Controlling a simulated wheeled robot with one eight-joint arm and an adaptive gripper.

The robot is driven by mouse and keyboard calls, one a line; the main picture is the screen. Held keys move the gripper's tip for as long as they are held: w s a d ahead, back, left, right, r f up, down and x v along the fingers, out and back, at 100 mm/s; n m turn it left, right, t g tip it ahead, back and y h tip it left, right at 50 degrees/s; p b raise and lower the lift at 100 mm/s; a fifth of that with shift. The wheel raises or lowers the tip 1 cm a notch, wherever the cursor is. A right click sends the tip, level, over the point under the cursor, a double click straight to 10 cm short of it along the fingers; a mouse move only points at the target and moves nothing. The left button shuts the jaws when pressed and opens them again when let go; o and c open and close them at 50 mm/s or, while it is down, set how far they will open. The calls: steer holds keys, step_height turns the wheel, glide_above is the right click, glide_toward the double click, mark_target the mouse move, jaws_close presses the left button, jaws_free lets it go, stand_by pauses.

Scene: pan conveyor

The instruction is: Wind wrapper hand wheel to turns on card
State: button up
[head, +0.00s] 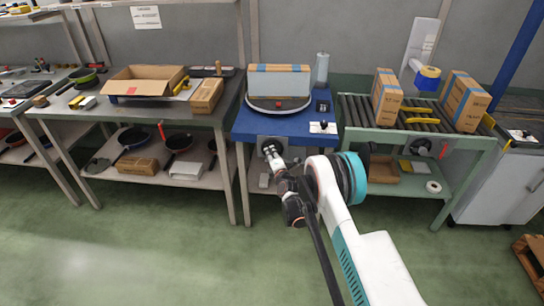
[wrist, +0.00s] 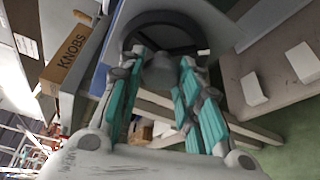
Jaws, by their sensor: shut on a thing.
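The wrapper (head: 243,128) is a blue stand with a dark round turntable (head: 279,108) on top. A grey-wrapped carton (head: 278,82) stands on the turntable. The dark hand wheel is on the wrapper's front below the top, mostly hidden by my gripper in the head view; it shows as a dark ring in the wrist view (wrist: 150,20). My gripper (head: 271,151) is at the wheel, its teal fingers (wrist: 163,58) on either side of the grey middle part, shut on it. A small white card (head: 322,127) stands at the wrapper's front right; its writing is too small to read.
A roller conveyor (head: 420,118) with tall cartons and a tape dispenser (head: 427,78) stands to the right. A steel table (head: 215,118) with an open carton (head: 143,82) stands to the left, pans on its lower shelf. The green floor in front is clear.

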stand_by(0.4)
steer(key=o, duration=1)
steer(key=shift+o, duration=0.2)
steer(key=shift+s, duration=0.1)
steer(key=f+v, duration=0.1)
steer(key=v, duration=0.6)
steer(key=shift+s+d+r, duration=0.15)
steer(key=shift+r, duration=0.3)
